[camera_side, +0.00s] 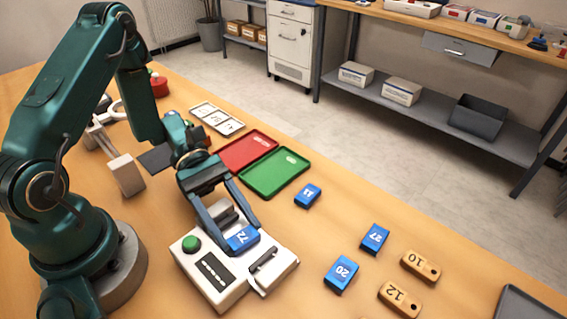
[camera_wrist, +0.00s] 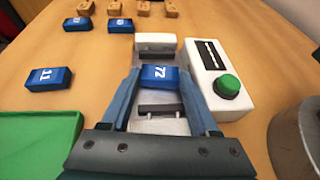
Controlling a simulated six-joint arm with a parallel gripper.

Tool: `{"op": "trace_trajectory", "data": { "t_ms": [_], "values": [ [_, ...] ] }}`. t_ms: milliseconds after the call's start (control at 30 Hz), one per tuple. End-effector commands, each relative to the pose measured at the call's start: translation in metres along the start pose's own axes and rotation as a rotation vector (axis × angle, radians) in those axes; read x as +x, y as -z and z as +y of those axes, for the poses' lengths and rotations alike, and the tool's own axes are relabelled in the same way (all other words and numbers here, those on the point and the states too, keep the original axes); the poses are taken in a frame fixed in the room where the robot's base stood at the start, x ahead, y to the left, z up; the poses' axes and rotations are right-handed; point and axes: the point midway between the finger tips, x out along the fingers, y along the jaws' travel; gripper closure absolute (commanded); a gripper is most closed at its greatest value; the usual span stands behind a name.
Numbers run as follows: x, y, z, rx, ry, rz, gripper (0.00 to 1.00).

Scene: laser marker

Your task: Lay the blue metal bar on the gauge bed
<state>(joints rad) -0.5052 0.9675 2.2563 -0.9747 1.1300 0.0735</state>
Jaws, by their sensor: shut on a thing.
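The blue metal bar marked 72 (camera_side: 243,239) is between the fingertips of my gripper (camera_side: 240,232), which is shut on it. In the wrist view the bar (camera_wrist: 160,77) sits between the two fingers (camera_wrist: 160,84), over the metal gauge bed (camera_wrist: 160,125) of the white device. In the side view the device (camera_side: 218,288) has a green button and a dark slotted panel. A handle-like part stands on its right side. I cannot tell whether the bar touches the bed or hangs just above it.
Other blue bars lie on the table: 11 (camera_side: 307,195), 27 (camera_side: 375,239) and 20 (camera_side: 341,274). A red tray (camera_side: 245,152) and a green tray (camera_side: 274,172) lie behind the device.

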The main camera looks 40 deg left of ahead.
Motion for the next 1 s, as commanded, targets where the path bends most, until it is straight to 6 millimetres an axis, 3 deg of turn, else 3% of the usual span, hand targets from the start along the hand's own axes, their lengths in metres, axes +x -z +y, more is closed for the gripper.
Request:
{"op": "trace_trajectory", "data": {
  "t_ms": [33,67,100,133,400,733,1000],
  "values": [
    [0.000,0.000,0.000,0.000,0.000,0.000,0.94],
    [0.000,0.000,0.000,0.000,0.000,0.000,0.27],
    [0.000,0.000,0.000,0.000,0.000,0.000,0.12],
    [0.000,0.000,0.000,0.001,0.001,0.000,0.04],
    [-0.003,0.000,-0.001,0.003,0.002,-0.001,0.04],
    [-0.042,0.000,0.002,0.002,-0.008,0.001,0.04],
    [-0.052,0.000,0.001,-0.001,-0.004,0.000,0.04]
  ]
}}
